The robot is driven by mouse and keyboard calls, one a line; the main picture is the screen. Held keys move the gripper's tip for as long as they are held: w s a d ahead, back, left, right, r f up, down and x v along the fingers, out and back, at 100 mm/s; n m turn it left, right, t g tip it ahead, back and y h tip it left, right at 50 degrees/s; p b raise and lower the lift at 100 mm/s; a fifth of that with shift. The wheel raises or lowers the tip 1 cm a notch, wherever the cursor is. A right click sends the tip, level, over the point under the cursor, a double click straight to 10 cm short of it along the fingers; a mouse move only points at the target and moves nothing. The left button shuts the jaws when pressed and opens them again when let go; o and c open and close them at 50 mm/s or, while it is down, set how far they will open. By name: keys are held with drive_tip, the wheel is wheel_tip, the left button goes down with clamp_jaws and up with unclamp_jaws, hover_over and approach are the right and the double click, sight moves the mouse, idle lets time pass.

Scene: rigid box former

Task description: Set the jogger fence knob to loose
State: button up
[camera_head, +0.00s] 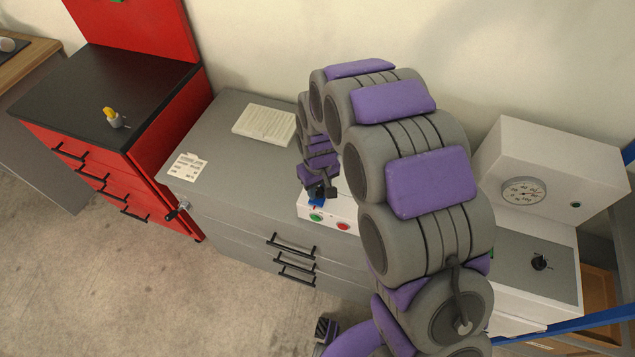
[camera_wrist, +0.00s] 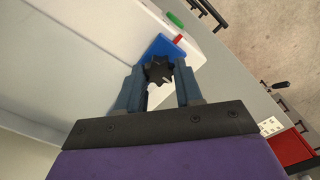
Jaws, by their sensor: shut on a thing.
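A black star-shaped knob (camera_wrist: 158,72) sits in front of a blue plate (camera_wrist: 168,47) on a white box, between my gripper's fingers in the wrist view. My gripper (camera_wrist: 158,84) is shut on this knob, one finger on each side. A light pointer mark shows on the knob, but no label is readable. In the head view my gripper (camera_head: 320,190) reaches down to the blue plate (camera_head: 316,201) on the white control box (camera_head: 328,210). There the fingers and arm mostly hide the knob.
The control box has a green button (camera_head: 316,217) and a red button (camera_head: 343,226). A white machine (camera_head: 545,160) with a gauge and another black knob (camera_head: 540,262) stands right.

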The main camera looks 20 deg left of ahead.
sight(318, 190)
drive_tip(key=shift+r+n+p, duration=0.1)
drive_tip(key=shift+n+p, duration=0.2)
drive_tip(key=shift+n, duration=0.3)
drive_tip(key=o, duration=1)
drive_tip(key=shift+o, duration=0.2)
wheel_tip(318, 190, up, 17)
drive_tip(key=p, duration=0.2)
drive_tip(key=shift+p, duration=0.3)
